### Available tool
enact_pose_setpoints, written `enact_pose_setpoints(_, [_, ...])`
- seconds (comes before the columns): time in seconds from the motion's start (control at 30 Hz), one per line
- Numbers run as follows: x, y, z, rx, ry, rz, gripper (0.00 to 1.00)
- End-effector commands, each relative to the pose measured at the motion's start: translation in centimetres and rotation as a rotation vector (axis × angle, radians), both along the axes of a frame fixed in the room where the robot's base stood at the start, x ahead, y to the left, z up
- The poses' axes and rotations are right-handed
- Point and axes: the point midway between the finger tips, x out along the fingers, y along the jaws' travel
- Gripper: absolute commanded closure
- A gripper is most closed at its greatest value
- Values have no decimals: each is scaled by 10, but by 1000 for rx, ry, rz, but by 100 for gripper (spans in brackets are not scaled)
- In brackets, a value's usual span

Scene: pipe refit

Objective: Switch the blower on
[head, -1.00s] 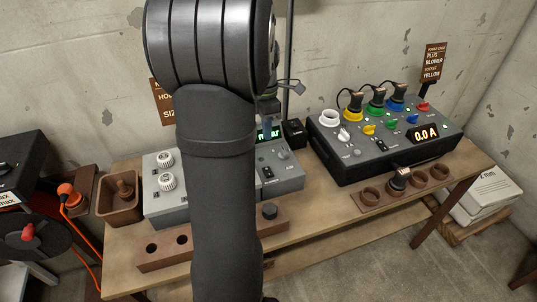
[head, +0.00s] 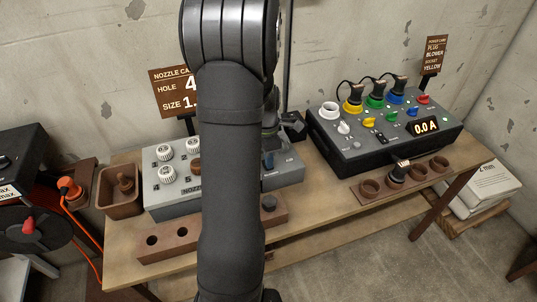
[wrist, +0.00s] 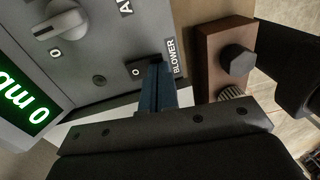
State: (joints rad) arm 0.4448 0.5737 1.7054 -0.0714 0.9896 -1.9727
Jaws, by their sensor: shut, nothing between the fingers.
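The BLOWER label (wrist: 172,57) and a 0 mark sit near the edge of the grey nozzle box's panel in the wrist view. A small black switch (wrist: 147,61) lies between them, partly covered by my fingertips. My gripper (wrist: 157,84) is shut and empty, with its blue fingers pointing at the switch. I cannot tell if they touch it. The green display (wrist: 25,98) on the panel reads 0 mbar, partly cut off. In the head view, my gripper (head: 268,160) is over the right part of the grey box (head: 165,199), half hidden by my arm.
A brown block (wrist: 221,55) with a dark hexagonal knob (wrist: 237,60) borders the panel close to my fingers. A power box (head: 350,168) with coloured plugs and a 0.0 A display stands to the right. A nozzle card (head: 173,91) stands behind the grey box.

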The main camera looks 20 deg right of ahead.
Motion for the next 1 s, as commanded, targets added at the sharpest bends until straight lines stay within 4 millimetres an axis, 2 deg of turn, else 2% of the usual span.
enact_pose_setpoints(0.63, [-1,0,-4,2,-43,2,100])
enact_pose_setpoints(1.0, [12,0,0,2,-43,1,100])
